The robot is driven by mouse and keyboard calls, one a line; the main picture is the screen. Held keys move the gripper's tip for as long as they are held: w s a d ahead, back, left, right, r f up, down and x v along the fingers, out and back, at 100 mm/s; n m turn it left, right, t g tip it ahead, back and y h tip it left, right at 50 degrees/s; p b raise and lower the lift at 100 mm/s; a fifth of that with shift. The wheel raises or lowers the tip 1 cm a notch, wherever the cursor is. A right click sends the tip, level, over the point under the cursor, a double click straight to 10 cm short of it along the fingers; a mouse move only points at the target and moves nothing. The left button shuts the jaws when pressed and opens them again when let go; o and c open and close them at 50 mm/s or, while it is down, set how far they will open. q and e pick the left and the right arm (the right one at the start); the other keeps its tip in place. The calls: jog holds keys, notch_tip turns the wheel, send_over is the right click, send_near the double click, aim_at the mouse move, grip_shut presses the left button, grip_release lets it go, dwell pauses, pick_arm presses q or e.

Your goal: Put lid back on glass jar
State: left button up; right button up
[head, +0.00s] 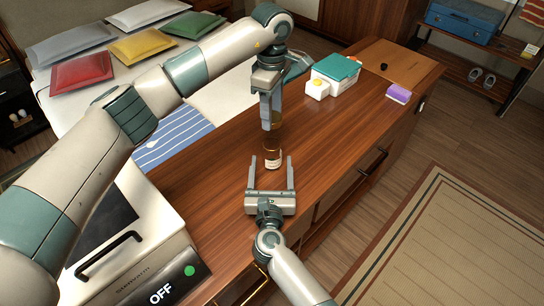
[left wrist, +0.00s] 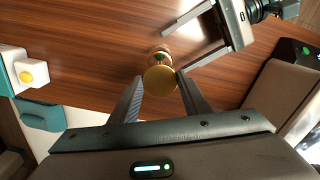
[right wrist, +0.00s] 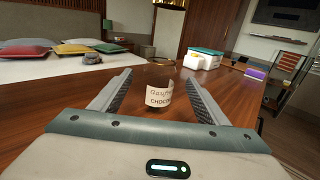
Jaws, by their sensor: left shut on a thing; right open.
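The glass jar (head: 272,156) stands upright on the wooden counter, with a white label reading "CHOCO" in the right wrist view (right wrist: 160,97). My left gripper (head: 271,124) points down above the jar. It is shut on the round gold lid (left wrist: 159,79), held level between its fingertips. In the left wrist view the jar (left wrist: 160,54) shows just beyond the lid, partly covered by it; there is a gap between them in the head view. My right gripper (head: 271,166) is open, low over the counter, its fingers pointing at the jar, one to each side.
A white box with a teal lid (head: 336,72), a small white box (head: 317,90) and a purple sponge-like block (head: 398,93) stand farther back on the counter (head: 225,140). An appliance marked OFF (head: 150,275) stands at the near left. The counter around the jar is clear.

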aim_at(272, 155)
jog(key=w, duration=0.6)
jog(key=shift+w+d, duration=0.1)
jog(key=shift+w, duration=0.25)
jog(key=c, duration=1.6)
pick_arm(q)
jog(key=shift+f, duration=2.45)
jog(key=shift+f, duration=0.15)
jog(key=shift+f, duration=0.8)
jog(key=shift+f, duration=0.5)
